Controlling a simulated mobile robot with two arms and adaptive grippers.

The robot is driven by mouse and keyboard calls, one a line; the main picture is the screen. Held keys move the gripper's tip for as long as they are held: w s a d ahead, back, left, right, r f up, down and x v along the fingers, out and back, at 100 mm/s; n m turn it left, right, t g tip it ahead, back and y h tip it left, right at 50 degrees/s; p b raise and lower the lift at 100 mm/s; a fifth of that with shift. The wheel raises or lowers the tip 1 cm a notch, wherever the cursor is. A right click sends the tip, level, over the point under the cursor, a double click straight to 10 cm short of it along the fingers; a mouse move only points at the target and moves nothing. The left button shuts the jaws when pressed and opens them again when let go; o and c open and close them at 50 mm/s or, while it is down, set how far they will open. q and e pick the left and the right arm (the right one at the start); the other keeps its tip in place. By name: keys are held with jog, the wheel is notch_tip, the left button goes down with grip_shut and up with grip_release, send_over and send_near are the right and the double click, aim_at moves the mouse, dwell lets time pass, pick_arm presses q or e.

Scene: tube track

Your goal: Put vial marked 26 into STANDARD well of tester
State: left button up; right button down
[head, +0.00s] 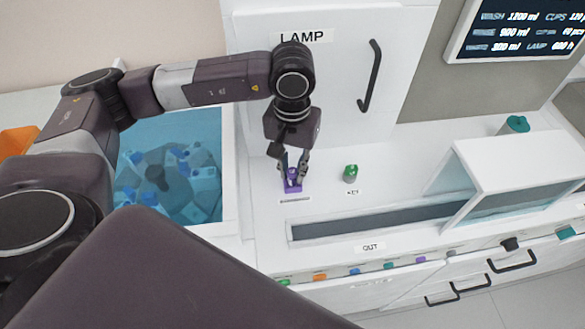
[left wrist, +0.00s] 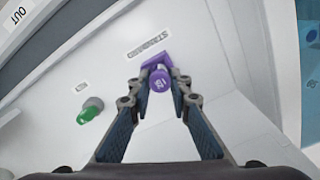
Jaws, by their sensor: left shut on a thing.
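A vial with a purple cap (left wrist: 160,80) is between the fingers of my left gripper (head: 292,170). Its cap carries a small mark that is too small to read surely. In the left wrist view the gripper's fingers (left wrist: 160,98) close on the vial from both sides. The vial is at the purple square well (left wrist: 152,62), beside the label STANDARD (left wrist: 147,43). In the head view the purple well (head: 291,188) is right below the fingertips. I cannot tell how deep the vial sits in it. My right gripper is not in view.
A green-capped piece (head: 350,173) stands to the right on the white tester, by its own small label. A dark slot (head: 385,222) marked OUT lies in front, with a white hood (head: 520,165) at its right. A blue bin (head: 168,130) with several blurred items is at left.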

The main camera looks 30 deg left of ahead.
pick_arm(q)
jog(key=shift+f, duration=0.2)
dwell(0.5)
jog(key=o, duration=0.9)
notch_tip(320, 180, up, 12)
jog(key=shift+r, duration=0.1)
dwell(0.7)
